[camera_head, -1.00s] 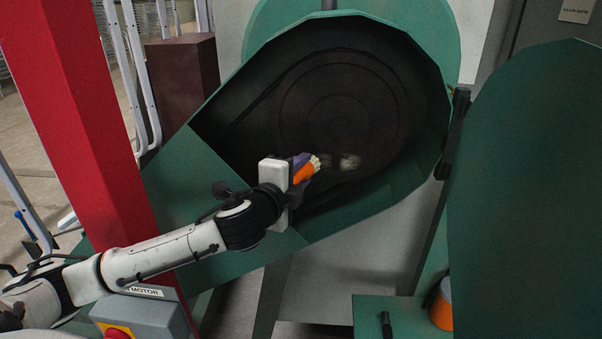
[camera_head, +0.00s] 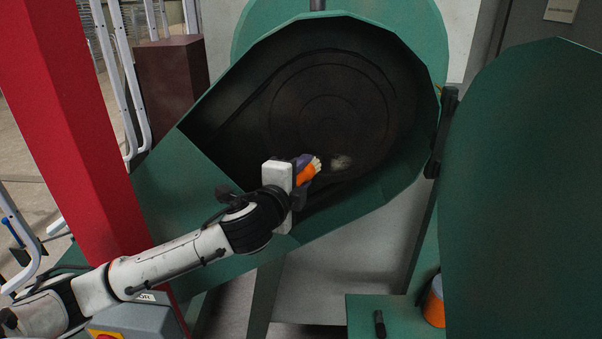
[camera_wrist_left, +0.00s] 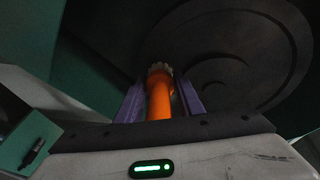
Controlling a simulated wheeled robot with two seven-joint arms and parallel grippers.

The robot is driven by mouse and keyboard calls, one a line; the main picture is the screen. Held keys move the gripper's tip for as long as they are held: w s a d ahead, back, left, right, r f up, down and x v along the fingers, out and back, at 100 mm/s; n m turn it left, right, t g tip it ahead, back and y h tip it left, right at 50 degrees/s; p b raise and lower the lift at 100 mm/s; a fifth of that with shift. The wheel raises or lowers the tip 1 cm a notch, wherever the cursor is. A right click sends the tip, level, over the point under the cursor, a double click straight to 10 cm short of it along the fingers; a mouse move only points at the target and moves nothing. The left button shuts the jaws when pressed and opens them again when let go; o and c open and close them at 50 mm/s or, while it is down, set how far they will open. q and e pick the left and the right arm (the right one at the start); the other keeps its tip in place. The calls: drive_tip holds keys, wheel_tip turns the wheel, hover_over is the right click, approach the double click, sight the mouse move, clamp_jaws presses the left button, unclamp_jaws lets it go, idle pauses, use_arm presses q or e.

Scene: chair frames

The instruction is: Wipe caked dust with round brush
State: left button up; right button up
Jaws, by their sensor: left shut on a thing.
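My left gripper (camera_head: 303,172) is shut on a round brush (camera_head: 309,171) with an orange handle and pale bristles. In the left wrist view the brush (camera_wrist_left: 161,97) lies between the two purple fingers, bristles pointing away from me. A pale patch of caked dust (camera_head: 341,162) sits on the dark round pulley (camera_head: 335,110) inside the open green housing. The bristles are just left of the patch in the head view; I cannot tell whether they touch the pulley. My right gripper is not in view.
The green housing rim (camera_head: 405,165) surrounds the pulley. An open green cover (camera_head: 525,180) stands at the right. A red post (camera_head: 75,120) is at the left. A green ledge (camera_head: 375,315) holds a small black object (camera_head: 379,323) and an orange-and-grey container (camera_head: 434,303).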

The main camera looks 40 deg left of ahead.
use_arm(q)
drive_tip(key=shift+w+d, duration=0.65)
drive_tip(key=shift+d, duration=0.3)
drive_tip(key=shift+d, duration=0.1)
drive_tip(key=shift+w+d, duration=0.55)
drive_tip(key=shift+d, duration=0.3)
drive_tip(key=shift+w+d, duration=0.3)
drive_tip(key=shift+d, duration=0.2)
drive_tip(key=shift+w+d, duration=0.3)
drive_tip(key=shift+d, duration=0.2)
drive_tip(key=shift+d, duration=0.1)
drive_tip(key=shift+w+d, duration=0.6)
drive_tip(key=shift+d, duration=0.25)
